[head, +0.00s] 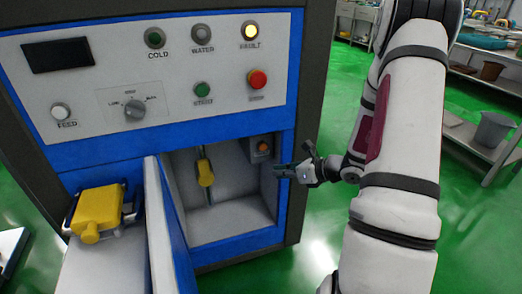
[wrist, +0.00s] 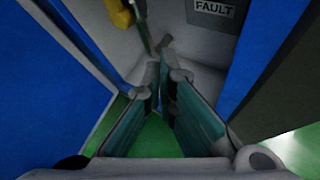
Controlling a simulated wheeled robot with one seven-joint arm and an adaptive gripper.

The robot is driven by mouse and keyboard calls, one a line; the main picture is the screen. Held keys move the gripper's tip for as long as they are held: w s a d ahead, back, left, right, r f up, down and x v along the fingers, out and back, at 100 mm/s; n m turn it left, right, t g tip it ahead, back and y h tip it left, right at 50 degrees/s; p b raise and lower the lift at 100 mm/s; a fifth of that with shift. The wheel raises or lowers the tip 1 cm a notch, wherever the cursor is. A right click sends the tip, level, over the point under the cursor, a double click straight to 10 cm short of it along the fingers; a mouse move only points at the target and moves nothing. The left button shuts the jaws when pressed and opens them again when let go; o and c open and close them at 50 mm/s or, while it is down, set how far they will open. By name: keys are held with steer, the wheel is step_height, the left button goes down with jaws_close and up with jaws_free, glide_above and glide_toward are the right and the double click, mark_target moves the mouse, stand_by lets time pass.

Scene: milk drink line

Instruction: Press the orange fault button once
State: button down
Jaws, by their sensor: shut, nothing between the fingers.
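The orange fault button (head: 263,146) sits on a small grey box on the right inner wall of the open compartment in the machine. My gripper (head: 279,171) is shut and empty, at the right side of the compartment opening, a little below the button in the head view. In the wrist view, the closed fingers (wrist: 165,60) point into the compartment. A grey plate with the FAULT label (wrist: 214,8) shows at the top, to the right of the fingertips. The button itself is out of the wrist view. I see no contact with the button.
The FAULT lamp (head: 250,31) on the upper panel glows yellow. A red stop button (head: 257,79) and green start button (head: 202,90) are below it. A yellow-handled lever (head: 205,173) stands inside the compartment. The blue-edged door (head: 158,225) is open at the left.

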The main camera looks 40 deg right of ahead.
mark_target(263, 147)
steer(key=w+d, duration=0.2)
steer(key=w, duration=0.6)
steer(key=shift+w+d, duration=0.2)
steer(key=shift+w, duration=0.15)
stand_by(1.5)
steer(key=shift+w+d+r, duration=0.15)
steer(key=shift+w, duration=0.15)
